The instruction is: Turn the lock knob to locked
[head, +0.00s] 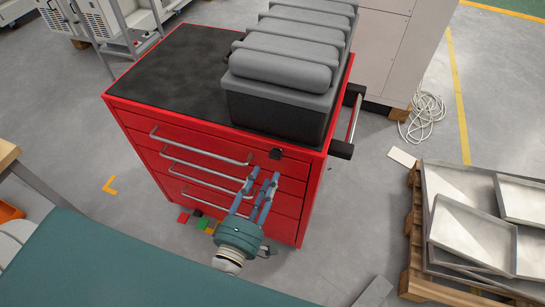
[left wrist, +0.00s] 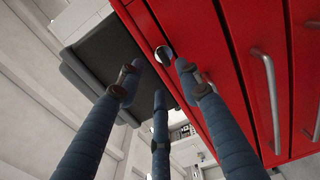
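The lock knob (head: 275,154) is a small dark piece at the upper right of the red cabinet's (head: 312,185) front. My left gripper (head: 264,175) is just below and in front of the knob in the head view. Its blue fingers (left wrist: 156,72) are spread open with nothing between them. The fingertips look close to the lock; I cannot see contact. My right gripper is in neither view.
The cabinet's drawers look shut, with protruding silver handles (head: 205,163). A dark grey ribbed case (head: 275,105) stands on top at the right. A side handle (head: 355,118) sticks out right. A pallet with metal trays (head: 470,232) lies at the right. Coloured pieces lie at the cabinet's foot.

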